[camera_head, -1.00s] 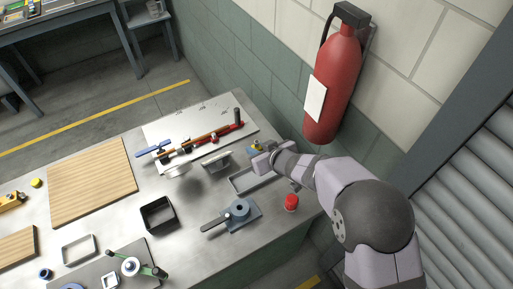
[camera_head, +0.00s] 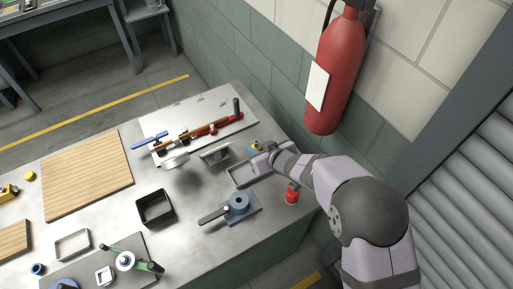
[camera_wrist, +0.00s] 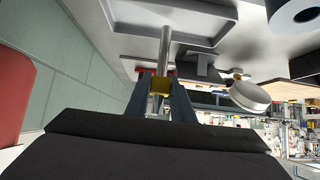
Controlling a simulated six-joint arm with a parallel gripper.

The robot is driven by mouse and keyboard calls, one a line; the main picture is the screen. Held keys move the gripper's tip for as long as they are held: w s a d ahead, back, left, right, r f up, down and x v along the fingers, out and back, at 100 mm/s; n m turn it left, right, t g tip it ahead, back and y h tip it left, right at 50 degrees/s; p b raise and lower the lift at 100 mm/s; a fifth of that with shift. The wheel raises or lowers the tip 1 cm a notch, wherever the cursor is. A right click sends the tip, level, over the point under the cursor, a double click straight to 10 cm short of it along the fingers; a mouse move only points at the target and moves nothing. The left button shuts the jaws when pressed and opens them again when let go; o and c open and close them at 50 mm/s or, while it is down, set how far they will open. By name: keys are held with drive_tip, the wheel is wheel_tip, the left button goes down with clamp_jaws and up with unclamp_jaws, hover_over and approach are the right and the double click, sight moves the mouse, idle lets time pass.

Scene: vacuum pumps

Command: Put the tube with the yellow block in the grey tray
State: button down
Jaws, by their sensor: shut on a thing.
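The tube (camera_wrist: 165,48) is a straight silvery rod with a yellow block (camera_wrist: 161,86) at its near end, in the wrist view. My gripper (camera_wrist: 160,92) is shut on the yellow block, and the tube sticks out beyond the fingers. In the head view my gripper (camera_head: 262,158) is at the table's right end, beside the yellow block (camera_head: 255,148). The grey tray (camera_head: 233,183) is shallow and rimmed, just left of my gripper; my arm partly hides it. In the wrist view the tube overlaps the tray (camera_wrist: 203,43); I cannot tell whether they touch.
A blue-grey clamp fixture (camera_head: 236,204) stands in front of the tray. A red-capped part (camera_head: 291,196) is near the table's right edge. A black square bin (camera_head: 154,208) is further left. A red fire extinguisher (camera_head: 336,75) hangs on the wall behind.

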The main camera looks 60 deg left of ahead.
drive_tip(key=shift+f, duration=0.2)
drive_tip(key=shift+f+b, duration=0.5)
drive_tip(key=shift+f, duration=0.05)
drive_tip(key=shift+f, duration=0.3)
idle(0.5)
drive_tip(key=c, duration=1.5)
unclamp_jaws()
drive_tip(key=shift+o, duration=0.2)
drive_tip(key=b+v, duration=0.2)
drive_tip(key=v, duration=0.5)
drive_tip(key=shift+d+r, duration=0.15)
clamp_jaws()
